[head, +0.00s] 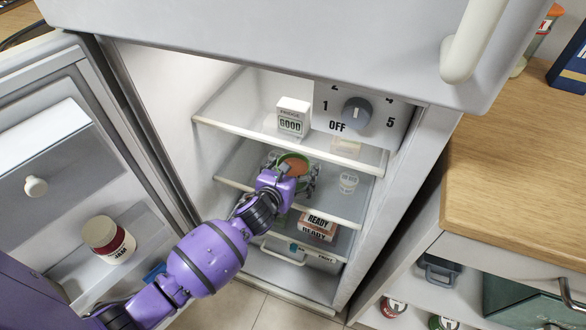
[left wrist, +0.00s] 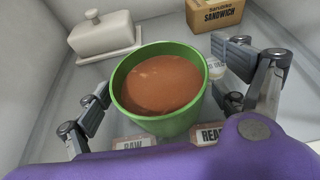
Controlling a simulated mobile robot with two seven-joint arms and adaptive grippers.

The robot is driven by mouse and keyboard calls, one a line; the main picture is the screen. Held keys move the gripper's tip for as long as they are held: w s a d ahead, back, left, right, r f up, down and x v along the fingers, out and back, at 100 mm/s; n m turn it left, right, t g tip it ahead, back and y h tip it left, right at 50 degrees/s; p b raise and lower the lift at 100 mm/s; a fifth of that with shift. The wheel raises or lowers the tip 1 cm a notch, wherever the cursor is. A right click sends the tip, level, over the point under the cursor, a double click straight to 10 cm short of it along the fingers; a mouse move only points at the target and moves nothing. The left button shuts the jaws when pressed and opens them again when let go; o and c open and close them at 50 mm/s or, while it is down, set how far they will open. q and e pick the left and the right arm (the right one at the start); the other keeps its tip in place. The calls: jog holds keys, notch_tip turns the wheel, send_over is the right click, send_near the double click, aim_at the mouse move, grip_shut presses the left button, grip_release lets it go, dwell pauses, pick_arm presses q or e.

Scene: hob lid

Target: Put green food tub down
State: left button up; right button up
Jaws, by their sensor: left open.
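The green food tub (head: 294,162), filled with orange-brown food, is upright on the fridge's middle glass shelf (head: 330,208). It shows large in the left wrist view (left wrist: 160,122). My left gripper (head: 288,178) reaches into the fridge. Its fingers (left wrist: 168,88) are open on either side of the tub, with a gap visible at both sides. My arm and gripper hide part of the tub's front in the head view. My right gripper is not in view.
A white butter dish (left wrist: 105,38) and a sandwich box (left wrist: 214,14) stand beyond the tub. The open door (head: 75,130) is left.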

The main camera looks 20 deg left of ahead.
pick_arm(q)
jog(key=shift+r, duration=0.2)
jog(key=p+v, duration=0.2)
jog(key=v, duration=1)
jog(key=shift+p, duration=0.35)
jog(key=shift+a, duration=0.1)
jog(key=s+f+n+g, duration=0.2)
jog(key=s+f+n, duration=0.3)
jog(key=s+n, duration=0.45)
jog(key=s+f+n+g, duration=0.2)
jog(key=s+f+n, duration=0.5)
jog(key=s, duration=0.4)
jog(key=s+n+g, duration=0.3)
jog(key=s+n, duration=1.6)
jog(key=s, duration=0.2)
jog(key=shift+f+n, duration=0.35)
jog(key=shift+f, duration=0.05)
